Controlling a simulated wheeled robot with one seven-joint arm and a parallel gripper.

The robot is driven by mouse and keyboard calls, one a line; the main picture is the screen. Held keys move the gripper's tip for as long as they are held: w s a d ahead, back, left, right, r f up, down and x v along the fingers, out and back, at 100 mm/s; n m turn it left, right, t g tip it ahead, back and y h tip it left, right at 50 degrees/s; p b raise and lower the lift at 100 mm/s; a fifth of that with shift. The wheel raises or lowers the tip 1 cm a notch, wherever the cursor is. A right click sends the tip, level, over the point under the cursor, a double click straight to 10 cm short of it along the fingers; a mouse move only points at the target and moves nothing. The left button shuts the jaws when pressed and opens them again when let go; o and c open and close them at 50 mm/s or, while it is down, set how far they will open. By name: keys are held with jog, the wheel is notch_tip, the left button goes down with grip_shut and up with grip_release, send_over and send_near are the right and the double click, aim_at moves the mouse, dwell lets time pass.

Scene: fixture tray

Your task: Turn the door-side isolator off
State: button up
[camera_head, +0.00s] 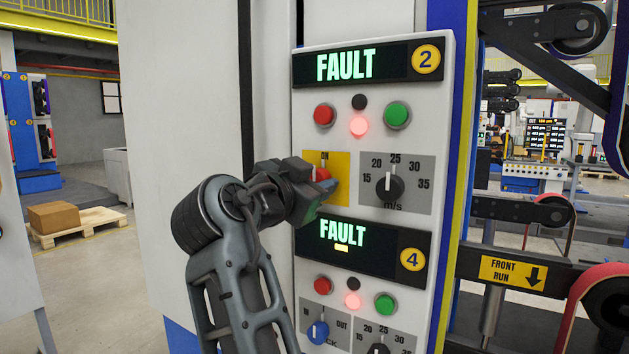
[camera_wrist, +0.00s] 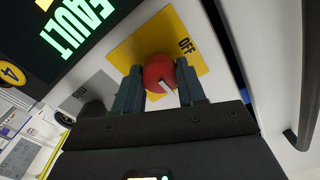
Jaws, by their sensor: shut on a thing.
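A red rotary knob (camera_head: 322,174) sits on a yellow plate (camera_head: 343,160) on the upper section of a white control panel. My gripper (camera_head: 318,184) reaches it from the left and hides part of the knob and plate. In the wrist view, the red knob (camera_wrist: 160,68) lies between the two fingers of my gripper (camera_wrist: 160,90), which is shut on it. The knob's white mark points toward the lower right of that view. The word OFF stands on the yellow plate (camera_wrist: 190,62), up and right of the knob.
A speed dial (camera_head: 390,187) is right of the yellow plate. Red (camera_head: 323,115) and green (camera_head: 397,115) buttons sit above, under a FAULT display (camera_head: 350,67) marked 2. Below is another FAULT display (camera_head: 350,240) marked 4, with a blue knob (camera_head: 318,332) under it.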

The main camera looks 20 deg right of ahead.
jog(key=shift+n, duration=0.3)
jog(key=n+p, duration=0.2)
jog(key=n, duration=0.2)
jog(key=shift+r+n+p, duration=0.15)
jog(key=shift+n+p, duration=0.15)
jog(key=n+p, duration=0.3)
jog(key=n, duration=0.1)
jog(key=shift+n, duration=0.3)
jog(key=n+p, duration=0.4)
jog(key=n, duration=0.1)
jog(key=shift+a+g+p, duration=0.1)
jog(key=shift+g+p, duration=0.2)
jog(key=shift+p, duration=0.1)
jog(key=shift+w+n+p, duration=0.1)
jog(key=shift+n+p, duration=0.95)
jog(key=shift+n, duration=0.15)
jog(key=shift+f, duration=0.2)
jog(key=o, duration=1.1)
jog(key=shift+c, duration=0.2)
